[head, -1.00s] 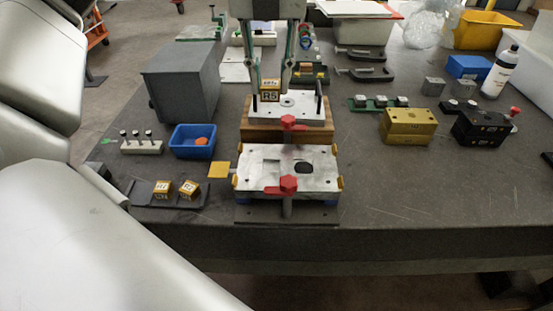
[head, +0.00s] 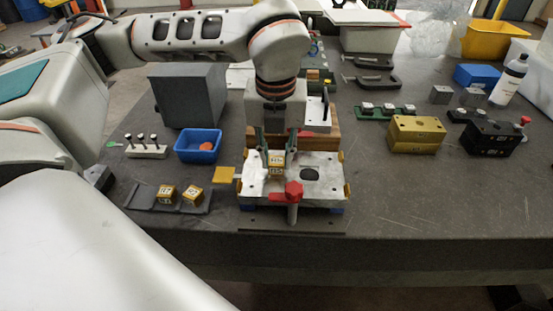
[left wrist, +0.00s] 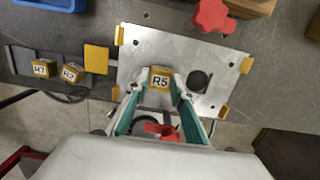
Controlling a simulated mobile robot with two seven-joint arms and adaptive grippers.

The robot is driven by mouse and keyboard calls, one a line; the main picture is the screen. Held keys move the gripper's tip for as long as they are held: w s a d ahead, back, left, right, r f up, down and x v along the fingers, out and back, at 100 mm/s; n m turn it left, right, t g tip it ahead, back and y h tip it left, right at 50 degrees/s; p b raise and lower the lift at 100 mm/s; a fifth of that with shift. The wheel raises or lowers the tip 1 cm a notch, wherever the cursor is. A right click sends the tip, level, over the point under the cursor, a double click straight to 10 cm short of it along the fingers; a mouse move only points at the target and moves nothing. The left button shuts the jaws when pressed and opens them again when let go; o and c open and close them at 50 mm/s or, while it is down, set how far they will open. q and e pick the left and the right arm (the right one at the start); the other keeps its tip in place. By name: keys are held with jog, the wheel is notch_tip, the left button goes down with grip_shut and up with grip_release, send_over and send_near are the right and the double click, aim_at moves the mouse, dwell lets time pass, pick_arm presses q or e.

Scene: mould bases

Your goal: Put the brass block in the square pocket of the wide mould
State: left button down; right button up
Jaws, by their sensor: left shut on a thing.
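The brass block (head: 276,160), a small yellow cube with a white label, is between the fingers of my left gripper (head: 277,156). In the left wrist view the block (left wrist: 160,83) reads R5, and the left gripper (left wrist: 160,76) is shut on it from both sides. The wide mould (head: 328,190) is a pale plate with a dark rounded hole at its right. The block is over the left part of this plate, where the square pocket lies. The block and fingers hide the pocket, and I cannot tell whether the block is above it or partly in it. My right gripper is out of view.
A red-handled clamp (head: 293,192) stands at the mould's front edge. Two labelled cubes (head: 180,195) sit on a dark strip at the left. A blue bin (head: 198,147) and grey box (head: 188,95) stand behind. A gold block (head: 416,135) is at the right, with clear table between.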

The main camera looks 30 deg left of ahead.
aim_at(276, 166)
pick_arm(q)
jog(key=shift+f, duration=0.6)
jog(key=shift+f, duration=0.1)
jog(key=c, duration=1.7)
grip_release()
jog(key=r, duration=0.8)
jog(key=s+r, duration=0.1)
jog(key=r, duration=0.3)
jog(key=shift+s+d+r, duration=0.1)
jog(key=shift+d, duration=0.3)
